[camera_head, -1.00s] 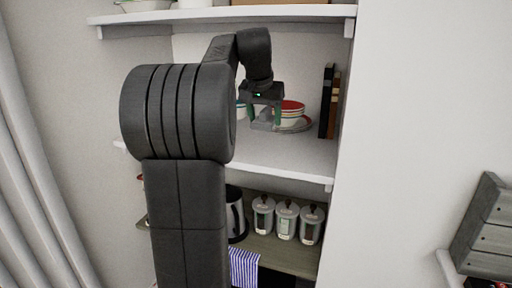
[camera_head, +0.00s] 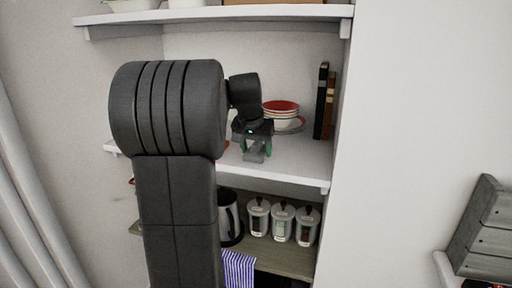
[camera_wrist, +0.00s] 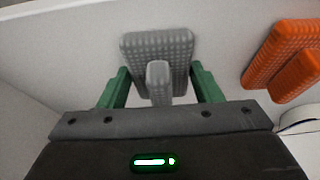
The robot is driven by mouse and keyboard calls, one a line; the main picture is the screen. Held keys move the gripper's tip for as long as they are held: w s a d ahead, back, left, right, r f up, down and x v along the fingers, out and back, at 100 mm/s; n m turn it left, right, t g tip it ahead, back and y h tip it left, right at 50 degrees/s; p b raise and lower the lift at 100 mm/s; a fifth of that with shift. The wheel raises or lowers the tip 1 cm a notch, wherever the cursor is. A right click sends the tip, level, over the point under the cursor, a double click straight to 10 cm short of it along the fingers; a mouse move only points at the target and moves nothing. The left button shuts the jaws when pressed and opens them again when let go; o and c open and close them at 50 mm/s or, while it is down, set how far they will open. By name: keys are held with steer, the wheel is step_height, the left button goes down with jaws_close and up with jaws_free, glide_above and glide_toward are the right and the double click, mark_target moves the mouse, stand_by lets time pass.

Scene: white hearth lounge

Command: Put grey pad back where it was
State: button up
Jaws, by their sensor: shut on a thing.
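The grey pad (camera_wrist: 135,50) is a textured slab with a smaller block on its near face. It sits between the green fingers of my gripper (camera_wrist: 160,88) in the wrist view. In the head view my gripper (camera_head: 255,146) is over the front part of the middle white shelf (camera_head: 300,166), shut on the grey pad (camera_head: 254,156). I cannot tell whether the pad touches the shelf. An orange pad (camera_wrist: 275,48) of similar shape is to the right in the wrist view, apart from the grey one.
Stacked bowls (camera_head: 281,113) on a plate stand behind my gripper. Dark and brown books (camera_head: 322,103) stand at the shelf's right end. Below are canisters (camera_head: 282,222), a kettle (camera_head: 229,217) and a striped cloth (camera_head: 239,268).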

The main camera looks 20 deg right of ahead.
steer(key=shift+f, duration=0.15)
steer(key=o, duration=0.9)
steer(key=b+v, duration=0.1)
steer(key=v, duration=1.1)
